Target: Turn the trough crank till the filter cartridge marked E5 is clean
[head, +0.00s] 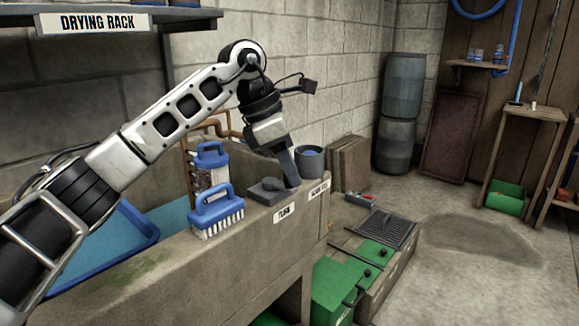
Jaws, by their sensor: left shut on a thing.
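The trough (240,262) is a concrete basin running along the wall. The crank (266,193), dark grey, sits on its front rim at the right end, above a "TURN" label (284,213). My left gripper (291,181) points down and is shut on the crank's handle, which the fingers mostly hide. A filter cartridge (203,177) with a blue cap and pale pleats with darker patches stands upright left of the crank. No E5 mark can be read on it. A blue-handled brush (217,212) with white bristles is in front of it. My right gripper is out of view.
A grey bucket (309,163) stands behind the gripper at the trough's right end. A blue tray (110,245) lies at the left. The drying rack (130,20) overhangs above. Green lidded boxes (340,285) stand on the floor at right, with clear floor beyond.

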